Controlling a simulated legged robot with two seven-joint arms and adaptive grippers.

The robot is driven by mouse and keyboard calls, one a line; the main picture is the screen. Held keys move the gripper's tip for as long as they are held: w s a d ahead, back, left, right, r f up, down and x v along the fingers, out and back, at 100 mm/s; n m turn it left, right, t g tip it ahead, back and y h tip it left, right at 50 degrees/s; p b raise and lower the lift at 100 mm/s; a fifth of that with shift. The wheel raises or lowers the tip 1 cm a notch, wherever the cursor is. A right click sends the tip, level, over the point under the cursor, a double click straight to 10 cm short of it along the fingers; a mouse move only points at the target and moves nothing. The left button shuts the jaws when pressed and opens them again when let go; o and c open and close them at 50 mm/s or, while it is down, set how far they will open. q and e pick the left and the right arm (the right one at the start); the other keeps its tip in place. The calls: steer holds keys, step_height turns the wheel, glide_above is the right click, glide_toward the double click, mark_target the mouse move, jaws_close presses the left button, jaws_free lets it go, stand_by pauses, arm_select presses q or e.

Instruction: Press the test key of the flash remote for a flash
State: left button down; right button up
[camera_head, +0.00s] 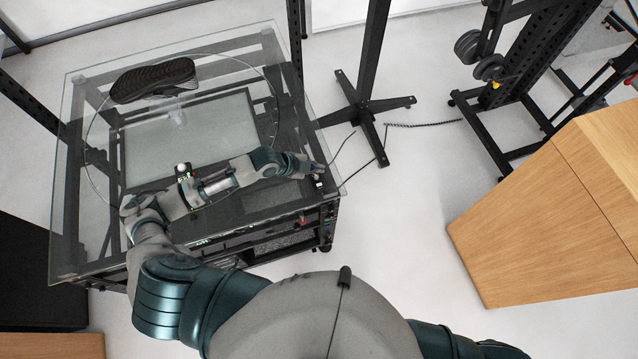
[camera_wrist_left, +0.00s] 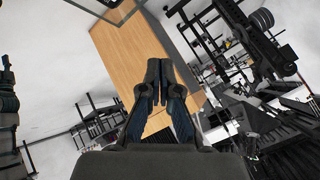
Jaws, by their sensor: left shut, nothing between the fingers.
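My left gripper (camera_head: 319,166) reaches over the right front corner of the glass-topped turntable (camera_head: 85,235). It is shut with nothing in it; its closed fingers also show in the left wrist view (camera_wrist_left: 158,72). A small dark device with a white spot (camera_head: 320,183), perhaps the flash remote, sits at that corner, just below the fingertips in the head view. It is too small for me to make out a test key or to tell whether the fingers touch it. The wrist view does not show it clearly. My right gripper is not in view.
A black shoe (camera_head: 153,80) is on the glass toward the back. A black stand (camera_head: 366,105) with cables on the floor is behind the corner. A wooden block (camera_head: 545,215) stands at the right. White floor between is clear.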

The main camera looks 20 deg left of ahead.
arm_select(q)
steer(key=f, duration=0.1)
steer(key=b, duration=0.6)
glide_above(318, 185)
step_height(318, 185, down, 6)
steer(key=shift+r, duration=0.15)
steer(key=shift+f+b, duration=0.5)
steer(key=shift+f, duration=0.35)
steer(key=shift+a, duration=0.1)
steer(key=shift+a, duration=0.1)
steer(key=shift+f, duration=0.2)
